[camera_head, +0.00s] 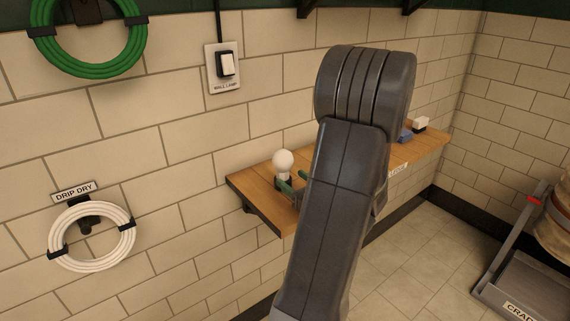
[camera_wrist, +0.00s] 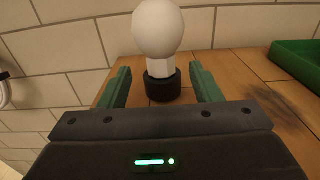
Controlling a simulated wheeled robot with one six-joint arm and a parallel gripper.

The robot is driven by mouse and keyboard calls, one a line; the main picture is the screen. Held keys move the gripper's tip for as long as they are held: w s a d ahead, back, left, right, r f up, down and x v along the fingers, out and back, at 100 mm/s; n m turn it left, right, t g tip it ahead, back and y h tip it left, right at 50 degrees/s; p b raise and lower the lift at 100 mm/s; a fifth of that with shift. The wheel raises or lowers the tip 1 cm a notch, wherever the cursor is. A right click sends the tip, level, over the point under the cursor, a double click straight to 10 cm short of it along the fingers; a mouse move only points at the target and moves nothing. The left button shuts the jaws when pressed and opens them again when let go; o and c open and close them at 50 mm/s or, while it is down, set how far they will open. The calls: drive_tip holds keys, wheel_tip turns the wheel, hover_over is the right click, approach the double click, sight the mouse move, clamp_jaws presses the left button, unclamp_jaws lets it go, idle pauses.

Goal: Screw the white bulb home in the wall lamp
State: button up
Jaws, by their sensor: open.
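The white bulb (camera_head: 283,160) stands upright on the wooden shelf at the wall. In the wrist view the bulb (camera_wrist: 158,27) has a round white globe, a narrower pale neck, and a short black round holder (camera_wrist: 163,87) around its foot. My gripper (camera_head: 293,182) is at the shelf's near left end, partly hidden by my arm. In the wrist view my gripper (camera_wrist: 160,82) is open, with one green finger either side of the bulb's lower part and visible gaps between. The wall lamp itself does not show; a switch plate (camera_head: 223,68) labelled for it is on the wall.
The wooden shelf (camera_head: 255,184) runs rightward behind my arm. A green tray (camera_wrist: 297,65) lies right of the bulb. A blue item (camera_head: 405,136) and a white block (camera_head: 420,124) are at the shelf's far end. Green (camera_head: 47,58) and white (camera_head: 53,243) hose coils hang left.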

sight(287, 175)
drive_tip(key=shift+p+x, duration=0.6)
drive_tip(key=shift+x, duration=2.4)
drive_tip(key=shift+f, duration=0.1)
drive_tip(key=c, duration=1.1)
drive_tip(key=shift+c, duration=0.2)
